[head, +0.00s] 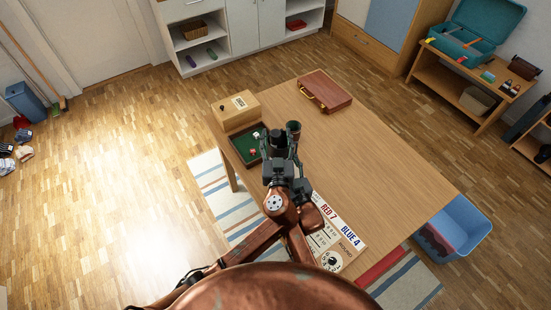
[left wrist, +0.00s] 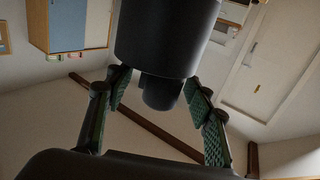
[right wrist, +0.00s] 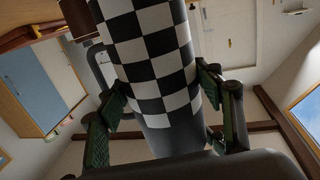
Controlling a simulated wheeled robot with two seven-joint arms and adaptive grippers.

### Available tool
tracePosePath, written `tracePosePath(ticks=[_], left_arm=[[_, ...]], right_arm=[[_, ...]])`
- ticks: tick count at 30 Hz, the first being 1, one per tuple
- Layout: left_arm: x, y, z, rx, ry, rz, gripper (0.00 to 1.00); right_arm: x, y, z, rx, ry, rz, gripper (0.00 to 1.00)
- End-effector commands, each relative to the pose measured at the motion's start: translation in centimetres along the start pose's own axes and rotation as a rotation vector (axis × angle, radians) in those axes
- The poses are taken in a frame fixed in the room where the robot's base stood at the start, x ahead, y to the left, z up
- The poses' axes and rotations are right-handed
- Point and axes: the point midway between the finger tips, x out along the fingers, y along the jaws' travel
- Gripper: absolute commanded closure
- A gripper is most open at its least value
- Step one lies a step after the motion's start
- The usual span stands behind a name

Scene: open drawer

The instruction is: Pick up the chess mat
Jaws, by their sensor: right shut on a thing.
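In the right wrist view the chess mat (right wrist: 150,48) is a roll with black and white checks and a plain grey lower end. It lies between the fingers of my right gripper (right wrist: 162,95), which is shut on it. My left gripper (head: 278,158) is over the far left part of the table, near dark cylindrical shapes. In the left wrist view its fingers (left wrist: 158,92) stand apart, with a dark grey cylinder (left wrist: 168,40) in front of and between them; I cannot tell what it is. No checks show in the head view.
On the table (head: 370,160) are a cardboard-coloured box (head: 236,110), a green tray (head: 243,151), a red-brown case (head: 325,91) and a score board (head: 335,235). A blue bin (head: 465,222) stands right of it.

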Motion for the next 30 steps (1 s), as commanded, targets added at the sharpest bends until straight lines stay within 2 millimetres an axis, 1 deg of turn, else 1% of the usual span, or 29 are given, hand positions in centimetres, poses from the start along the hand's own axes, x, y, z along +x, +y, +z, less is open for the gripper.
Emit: tracePosePath(ticks=[1, 2, 20, 30], left_arm=[[-0.01, 0.0, -0.01, 0.0, 0.0, 0.0, 0.56], [-0.02, 0.01, -0.01, 0.0, 0.0, 0.0, 0.58], [-0.04, 0.01, -0.01, 0.0, 0.0, 0.0, 1.0], [-0.04, 0.03, -0.01, -0.001, 0.0, 0.001, 1.0]], right_arm=[[0.0, -0.01, -0.03, 0.0, 0.001, 0.0, 0.68], [0.0, -0.01, -0.03, 0.0, 0.001, 0.0, 0.68], [0.0, -0.01, -0.03, 0.0, 0.001, 0.0, 0.68], [0.0, -0.01, -0.04, 0.0, 0.001, 0.0, 0.68]])
